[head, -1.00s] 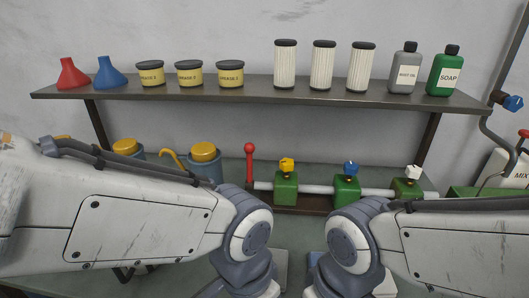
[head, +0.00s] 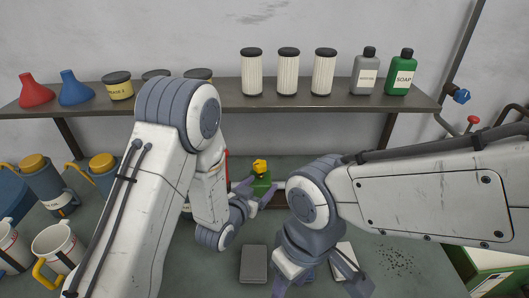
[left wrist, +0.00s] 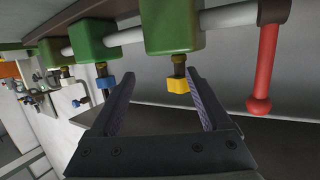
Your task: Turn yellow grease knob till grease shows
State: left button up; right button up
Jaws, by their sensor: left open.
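The yellow knob (head: 260,166) sits on top of a green block (head: 263,184) on the pipe at the back of the bench. In the left wrist view the yellow knob (left wrist: 178,86) hangs below the green block (left wrist: 172,28), as that view is upside down. My left gripper (head: 257,193) is open at the block. Its two fingers (left wrist: 162,100) are spread, with the knob just beyond them in the gap; I see no contact. My right gripper (head: 320,288) is low at the front, fingers spread, partly cut off. No grease is visible at the knob.
A red lever (left wrist: 265,60) stands beside the yellow knob's block. A blue knob (left wrist: 101,81) is on the neighbouring block. The shelf (head: 300,102) holds funnels, jars, filters and bottles. Mugs (head: 58,247) and yellow-lidded canisters (head: 40,180) stand left. A grey box (head: 254,263) lies in front.

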aim_at(263, 161)
pick_arm(q)
jog(key=shift+w+a+r+t+p, duration=0.1)
jog(key=shift+a+r+t+p, duration=0.15)
jog(key=shift+a+t, duration=0.25)
jog(key=shift+a+r+t+p, duration=0.25)
jog(key=shift+a+t, duration=0.15)
jog(key=shift+a, duration=0.05)
jog(key=shift+a+r+n+t+h, duration=0.3)
jog(key=shift+a+r+t, duration=0.05)
jog(key=shift+a+t, duration=0.15)
jog(key=shift+r+p, duration=0.1)
jog(key=shift+p, duration=0.25)
jog(key=p+x, duration=0.3)
jog(key=x, duration=0.6)
jog(key=shift+d+r, duration=0.1)
jog(key=shift+r, duration=0.05)
jog(key=shift+w+d, duration=0.2)
jog(key=shift+w, duration=0.3)
grip_shut()
